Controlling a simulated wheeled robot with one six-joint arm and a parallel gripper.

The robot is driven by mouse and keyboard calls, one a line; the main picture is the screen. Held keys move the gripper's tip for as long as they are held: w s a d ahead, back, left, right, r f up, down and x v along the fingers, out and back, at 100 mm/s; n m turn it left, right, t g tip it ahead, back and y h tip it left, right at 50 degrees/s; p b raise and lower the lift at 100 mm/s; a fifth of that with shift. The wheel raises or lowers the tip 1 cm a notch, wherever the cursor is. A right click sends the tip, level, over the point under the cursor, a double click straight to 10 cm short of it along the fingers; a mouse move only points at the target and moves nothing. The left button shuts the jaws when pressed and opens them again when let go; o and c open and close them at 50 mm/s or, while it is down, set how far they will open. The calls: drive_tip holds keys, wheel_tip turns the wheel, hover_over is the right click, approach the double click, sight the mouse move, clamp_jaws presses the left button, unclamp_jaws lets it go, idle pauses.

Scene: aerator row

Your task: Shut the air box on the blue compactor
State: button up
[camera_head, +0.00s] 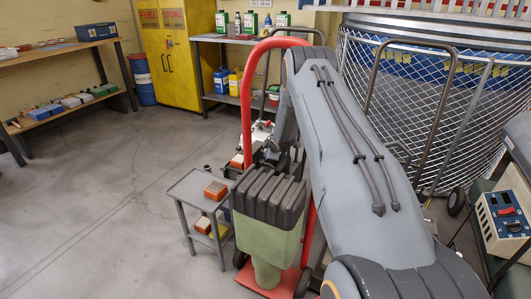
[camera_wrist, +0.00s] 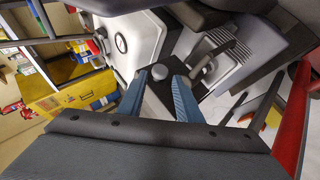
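My gripper (camera_wrist: 158,88) shows its two blue fingers spread apart in the wrist view, with nothing visibly held. Just beyond the fingertips is a round grey knob (camera_wrist: 159,72) on a dark part; I cannot tell whether the fingers touch it. Behind it is a white housing (camera_wrist: 142,36) with a round gauge, and to the right a pale ribbed part (camera_wrist: 217,62). I cannot tell which of these is the air box or its cover. No clearly blue compactor body shows.
A red hoop frame (camera_head: 247,98) stands close by, with a green body with a black ribbed top (camera_head: 268,205) at its base. A small grey cart (camera_head: 189,188) stands left. A mesh-sided round tank (camera_head: 440,120) is behind right. The left floor is clear.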

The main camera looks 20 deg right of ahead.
sight(257, 158)
drive_tip(key=x, duration=0.4)
drive_tip(key=shift+w+f+b, duration=0.1)
drive_tip(key=shift+b, duration=0.2)
clamp_jaws()
